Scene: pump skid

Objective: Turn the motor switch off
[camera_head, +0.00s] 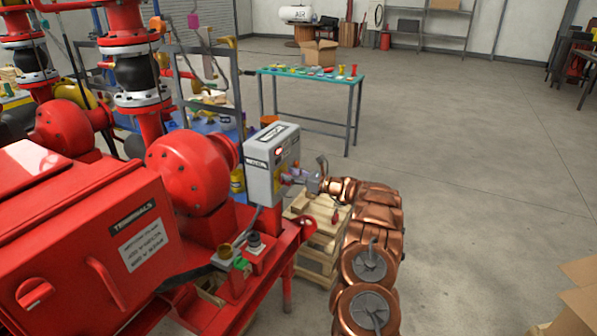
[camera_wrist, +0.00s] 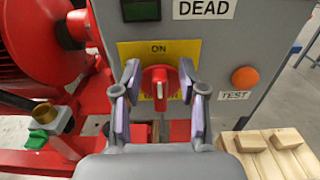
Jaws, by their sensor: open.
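The motor switch is a red rotary knob (camera_wrist: 160,86) on a yellow plate (camera_wrist: 192,50) marked "ON" at its top. The knob's white mark stands about upright, in line with "ON". The lower part of the plate is partly hidden by the knob and my fingers. The plate is on a grey control box (camera_head: 272,164). My gripper (camera_wrist: 160,88) is open, with one finger on each side of the knob. A gap shows on both sides. In the head view my gripper (camera_head: 296,177) is at the box's front face, and the knob there is hard to make out.
An orange button (camera_wrist: 245,78) with a "TEST" label is right of the knob. A dark green panel (camera_wrist: 141,10) and a "DEAD" label are above. Wooden pallets (camera_head: 322,232) stand below my arm. Red motor housings (camera_head: 190,165) are at left.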

